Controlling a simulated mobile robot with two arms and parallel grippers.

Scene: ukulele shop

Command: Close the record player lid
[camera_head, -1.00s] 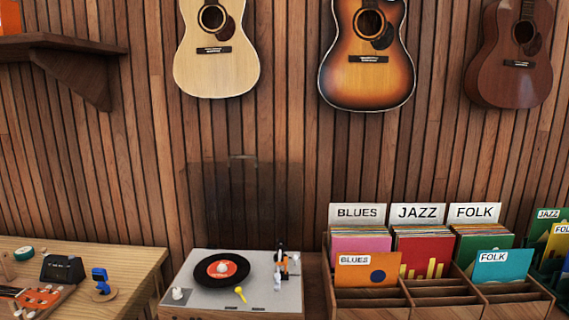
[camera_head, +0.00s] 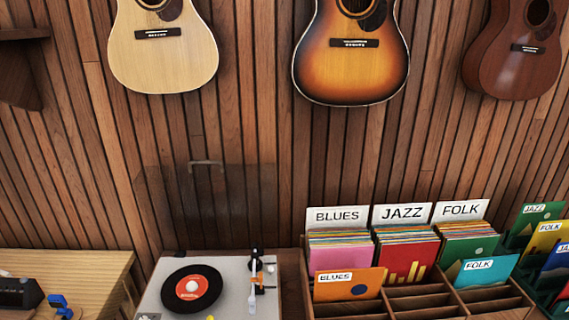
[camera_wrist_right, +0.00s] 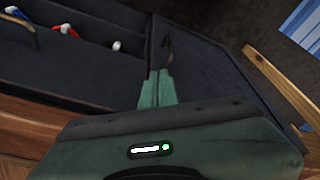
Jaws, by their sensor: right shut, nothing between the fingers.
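The record player (camera_head: 230,270) stands against the wood-slat wall at the lower left middle of the head view; its front is cut off by the frame edge. A black record with a red label (camera_head: 192,288) lies on it, with the tonearm (camera_head: 257,282) at its right. Its smoky see-through lid (camera_head: 232,215) stands open, upright at the back, with a handle (camera_head: 207,163) on its top edge. My right gripper (camera_wrist_right: 159,72) shows only in the right wrist view, with its green fingers together and empty, over dark-lined compartments. The record player is not recognisable there. My left gripper is not in view.
A wooden crate of records (camera_head: 420,306) stands right of the player. Guitars (camera_head: 350,65) hang above. A wooden table (camera_head: 85,268) is at left. The right wrist view shows a dark-lined tray (camera_wrist_right: 75,75) with several small items and a wooden edge (camera_wrist_right: 280,82).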

